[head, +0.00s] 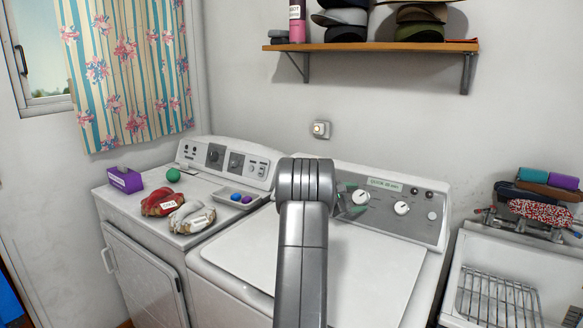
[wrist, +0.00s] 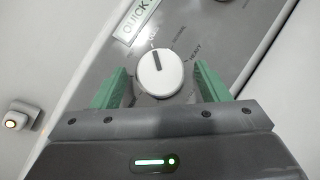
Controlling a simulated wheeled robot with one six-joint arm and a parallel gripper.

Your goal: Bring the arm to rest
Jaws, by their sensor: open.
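My gripper (wrist: 168,95) is open in the wrist view, its two green fingers apart on either side of a white round knob (wrist: 159,73) on the washer's grey panel. I cannot tell whether the fingers touch the knob. The knob's dark pointer mark points up in that view. In the head view my grey arm rises over the washer lid, and the green fingertips (head: 352,198) show just right of it by the knob (head: 361,197) under the "QUICK" label. The rest of my gripper is hidden behind the arm.
The washer lid (head: 370,270) is bare. The dryer (head: 150,205) at left bears a purple box (head: 125,180), a green ball (head: 173,175), red and pale gloves and a small tray. A wall shelf (head: 370,47) hangs above. A utility tub (head: 460,275) with a wire rack stands at right.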

